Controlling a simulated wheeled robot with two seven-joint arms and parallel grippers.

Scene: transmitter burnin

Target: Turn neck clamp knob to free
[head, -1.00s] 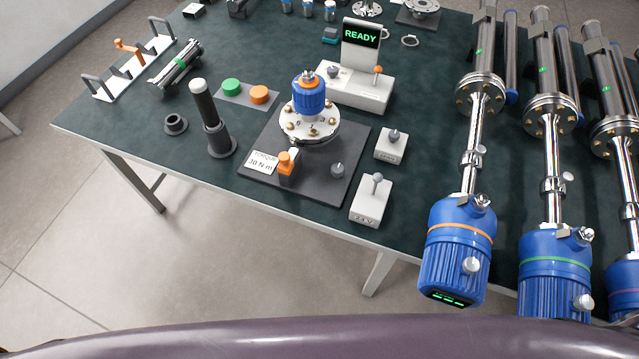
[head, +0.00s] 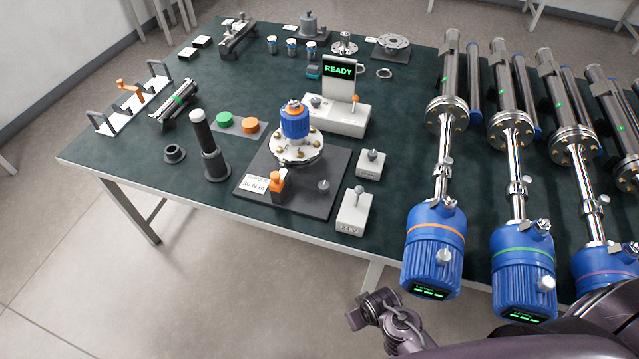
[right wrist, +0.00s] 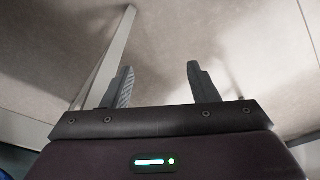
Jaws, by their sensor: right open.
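Several blue-headed transmitters lie on steel tubes at the right. The nearest blue head (head: 432,250) has an orange ring, and the one beside it (head: 524,268) a green ring. Each slim neck carries a small silver clamp with a knob, such as the orange-ringed one's neck clamp (head: 441,168). Which way these knobs are turned is too small to tell. My right gripper (head: 356,316) is low in front of the table edge, left of and below the nearest head. In the right wrist view, its jaws (right wrist: 158,85) are apart and empty above floor. My left gripper is out of view.
A dark plate (head: 322,200) with a blue unit on a flange (head: 295,122) stands mid-table. A console reading READY (head: 339,70) is behind it. Small grey switch boxes (head: 354,212) stand between the plate and transmitters. The heads overhang the table's front edge.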

